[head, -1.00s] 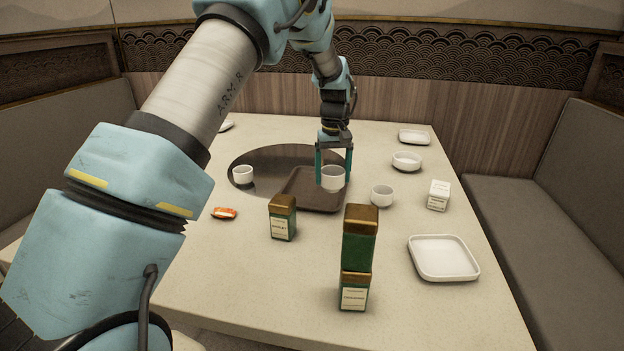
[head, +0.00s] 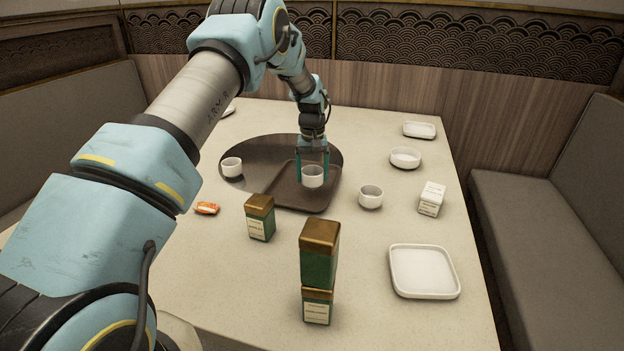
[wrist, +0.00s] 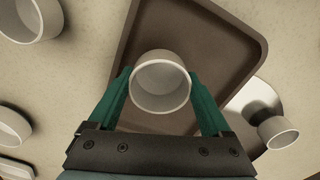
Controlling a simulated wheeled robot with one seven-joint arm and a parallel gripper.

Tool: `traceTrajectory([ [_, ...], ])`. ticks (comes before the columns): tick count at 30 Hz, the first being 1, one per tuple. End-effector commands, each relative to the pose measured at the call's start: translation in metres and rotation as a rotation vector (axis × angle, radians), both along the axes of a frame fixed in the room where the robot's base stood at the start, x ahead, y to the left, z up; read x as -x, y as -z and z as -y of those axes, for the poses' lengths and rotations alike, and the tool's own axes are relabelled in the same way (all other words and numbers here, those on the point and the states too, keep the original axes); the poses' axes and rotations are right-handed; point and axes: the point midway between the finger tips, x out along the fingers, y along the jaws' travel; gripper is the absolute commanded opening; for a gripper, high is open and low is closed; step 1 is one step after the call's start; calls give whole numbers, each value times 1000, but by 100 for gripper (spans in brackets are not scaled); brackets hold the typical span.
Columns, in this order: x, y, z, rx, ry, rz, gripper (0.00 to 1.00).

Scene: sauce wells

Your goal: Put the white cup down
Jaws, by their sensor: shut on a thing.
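A white cup (head: 313,178) is held between the teal fingers of my gripper (head: 313,170). In the wrist view the same cup (wrist: 160,82) sits upright between both fingertips of my gripper (wrist: 160,90), its open top towards the camera. The cup is over the brown tray (head: 298,202), which also shows below it in the wrist view (wrist: 215,50). I cannot tell whether the cup's base touches the tray.
The tray overlaps a dark round plate (head: 262,150). One white cup (head: 232,167) stands on that plate and another (head: 370,197) stands right of the tray. Green tins (head: 260,222), (head: 318,265) stand in front, two of them stacked. A square white dish (head: 424,272) lies at front right.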

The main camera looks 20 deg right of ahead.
Motion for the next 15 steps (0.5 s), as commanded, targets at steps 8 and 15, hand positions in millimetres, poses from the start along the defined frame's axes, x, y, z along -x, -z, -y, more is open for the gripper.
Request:
traceTrajectory([
  [8,0,27,0,0,-1,0,25],
  [15,0,30,0,0,-1,0,25],
])
